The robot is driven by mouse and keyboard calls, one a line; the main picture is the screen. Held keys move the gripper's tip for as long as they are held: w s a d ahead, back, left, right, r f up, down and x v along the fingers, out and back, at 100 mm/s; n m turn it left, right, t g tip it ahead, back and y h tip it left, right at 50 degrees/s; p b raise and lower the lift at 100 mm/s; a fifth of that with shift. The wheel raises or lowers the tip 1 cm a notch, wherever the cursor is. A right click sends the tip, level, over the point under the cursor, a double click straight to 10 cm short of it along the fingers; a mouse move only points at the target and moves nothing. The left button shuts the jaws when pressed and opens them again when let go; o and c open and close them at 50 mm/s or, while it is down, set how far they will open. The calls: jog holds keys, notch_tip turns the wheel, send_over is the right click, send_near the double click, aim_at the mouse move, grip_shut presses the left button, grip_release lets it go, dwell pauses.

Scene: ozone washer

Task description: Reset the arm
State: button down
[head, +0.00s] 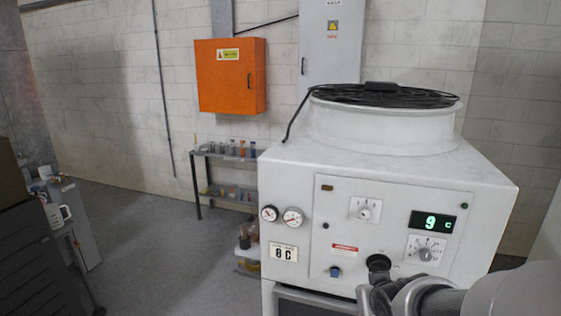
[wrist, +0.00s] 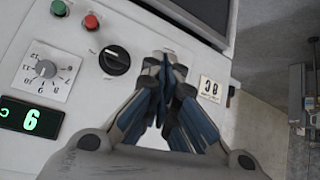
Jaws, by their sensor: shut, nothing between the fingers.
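My gripper (wrist: 165,75) is shut and empty in the wrist view, its dark blue-grey fingers together in front of the white machine's control panel. A black rotary knob (wrist: 115,60) is beside the fingertips with a visible gap in the picture; whether they touch the panel I cannot tell. In the head view my arm (head: 440,300) reaches in from the lower right, and its dark end overlaps the panel's lower edge below the black knob (head: 378,262). The fingertips are not clear there. The white machine (head: 335,180) has a green display (head: 432,221) reading 9 C.
The wrist view shows a red button (wrist: 91,22), a green button (wrist: 59,8) and a white dial (wrist: 45,70). In the head view, a low shelf (head: 225,155) with bottles and an orange wall box (head: 230,76) stand behind. Grey floor (head: 160,240) is open at left.

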jog(key=s+a+r+g, duration=0.2)
jog(key=s, duration=1)
jog(key=s+a+r+g+y, duration=0.1)
jog(key=s+a+r+g, duration=0.1)
jog(key=s, duration=1)
jog(key=shift+a+r, duration=0.4)
jog(key=shift+r, duration=0.05)
